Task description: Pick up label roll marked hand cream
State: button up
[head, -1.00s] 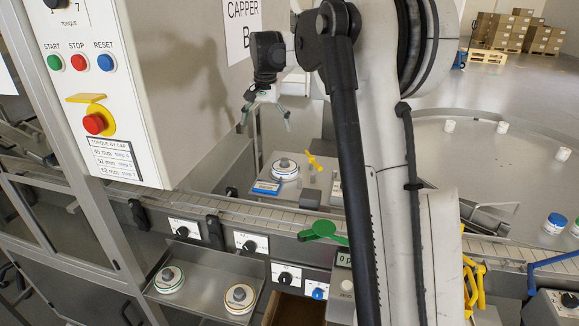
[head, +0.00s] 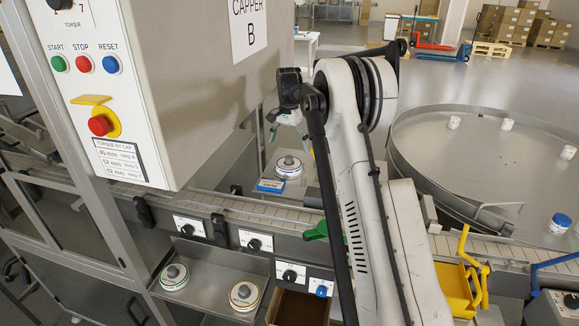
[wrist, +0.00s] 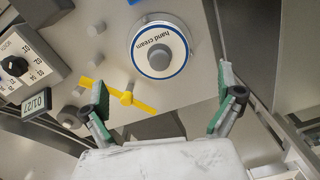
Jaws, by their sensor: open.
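The label roll marked hand cream (wrist: 160,47) is white with a blue ring and a grey centre knob, and it lies flat on a grey plate. In the head view the same roll (head: 289,167) sits on the plate beyond the conveyor, behind a blue label. My gripper (wrist: 155,80) is open and empty, its green-padded fingers apart. In the wrist view the roll lies ahead of the fingertips, roughly between their lines, and not between the pads. In the head view my gripper (head: 287,120) hangs above the roll, its fingers partly hidden.
A yellow lever (wrist: 120,95) and grey pegs stand on the plate beside the roll. A dial box (wrist: 22,65) stands at the left. Two other rolls, green-ringed (head: 174,277) and orange-ringed (head: 244,295), lie on the front shelf. The capper cabinet (head: 190,90) stands close at the left.

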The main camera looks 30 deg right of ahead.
aim_at(289, 157)
jog(key=shift+f+p, duration=0.6)
jog(key=shift+f, duration=3.3)
jog(key=shift+s, duration=0.1)
jog(key=c, duration=1.4)
